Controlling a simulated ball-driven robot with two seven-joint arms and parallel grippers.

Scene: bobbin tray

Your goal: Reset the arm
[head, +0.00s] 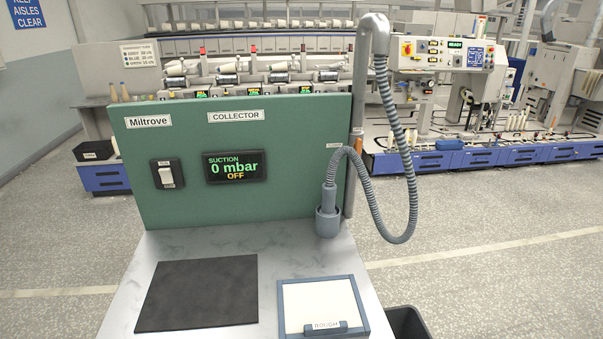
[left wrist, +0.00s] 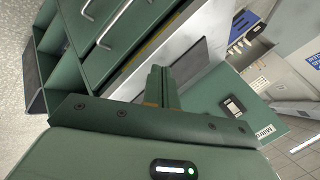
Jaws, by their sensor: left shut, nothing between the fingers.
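My left gripper (left wrist: 160,72) shows in the left wrist view, its two fingers together and nothing between them. It is clear of the bench, with a green drawer cabinet (left wrist: 75,27) and the bench edge beyond it. No gripper or arm shows in the head view. My right gripper is in neither view.
The bench holds a dark mat (head: 198,295), a framed tray (head: 281,312) labelled ROUGH and a green collector panel (head: 290,160), whose display (head: 235,167) reads 0 mbar OFF. A grey hose (head: 396,130) hangs at the right. A dark bin (head: 408,322) stands beside the bench.

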